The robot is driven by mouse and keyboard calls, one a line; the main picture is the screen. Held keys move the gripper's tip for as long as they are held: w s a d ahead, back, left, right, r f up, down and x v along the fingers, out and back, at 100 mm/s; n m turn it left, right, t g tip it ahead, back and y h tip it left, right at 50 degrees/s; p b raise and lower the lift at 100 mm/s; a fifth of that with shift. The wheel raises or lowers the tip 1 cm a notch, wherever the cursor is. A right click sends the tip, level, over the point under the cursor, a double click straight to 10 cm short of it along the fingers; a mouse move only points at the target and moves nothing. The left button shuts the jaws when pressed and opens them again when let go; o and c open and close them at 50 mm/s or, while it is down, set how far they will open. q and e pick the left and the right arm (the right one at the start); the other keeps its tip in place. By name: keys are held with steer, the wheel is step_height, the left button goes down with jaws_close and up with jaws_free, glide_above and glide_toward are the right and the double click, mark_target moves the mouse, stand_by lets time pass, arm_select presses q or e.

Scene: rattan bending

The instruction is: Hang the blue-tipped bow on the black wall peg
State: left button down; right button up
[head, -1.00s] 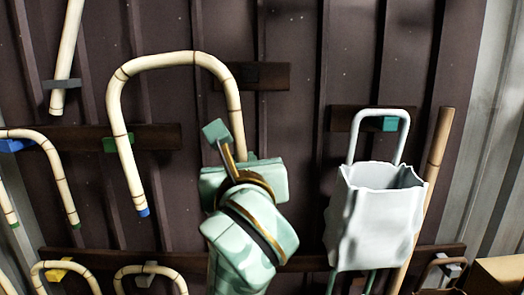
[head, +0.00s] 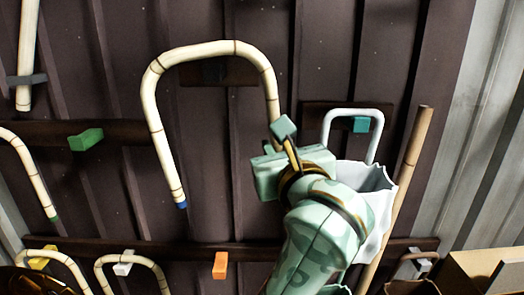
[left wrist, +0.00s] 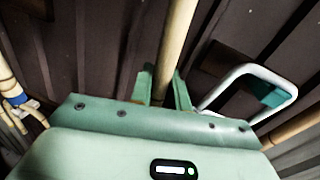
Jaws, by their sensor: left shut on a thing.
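The blue-tipped bow (head: 152,120) is a pale rattan arch with dark bands, opening downward. Its left leg ends in a blue tip (head: 181,205). My left gripper (head: 277,142) is shut on the lower right leg; in the left wrist view the rod (left wrist: 177,40) stands between the fingers (left wrist: 162,88). The black wall peg (head: 213,70) is dark on a dark brown board and hard to make out. In the head view it shows just under the arch's top, between the legs. I cannot tell the depth gap between bow and peg. My right gripper is not seen.
Green (head: 86,139) and orange (head: 220,265) pegs are empty. Other bows hang at left and below. A straight pole (head: 408,170) stands at right.

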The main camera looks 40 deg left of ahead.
arm_select(q)
steer(key=x, duration=0.3)
steer(key=shift+d+f+b, duration=0.1)
steer(key=shift+f+b, duration=0.1)
steer(key=shift+b, duration=0.1)
steer(key=shift+w+a, duration=0.25)
steer(key=shift+a, duration=0.1)
steer(key=x, duration=0.1)
steer(key=b+x, duration=0.1)
steer(key=x, duration=0.1)
steer(key=b+x, duration=0.1)
steer(key=shift+w+d+f, duration=0.1)
steer(key=shift+w+f, duration=0.1)
steer(key=shift+w, duration=0.35)
steer(key=shift+w+a+f+b, duration=0.25)
steer(key=shift+w+f+b, duration=0.2)
steer(key=shift+b, duration=0.25)
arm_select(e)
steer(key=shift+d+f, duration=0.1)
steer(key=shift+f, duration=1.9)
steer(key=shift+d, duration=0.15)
arm_select(q)
steer(key=c, duration=1.3)
jaws_free()
steer(key=shift+o, duration=0.2)
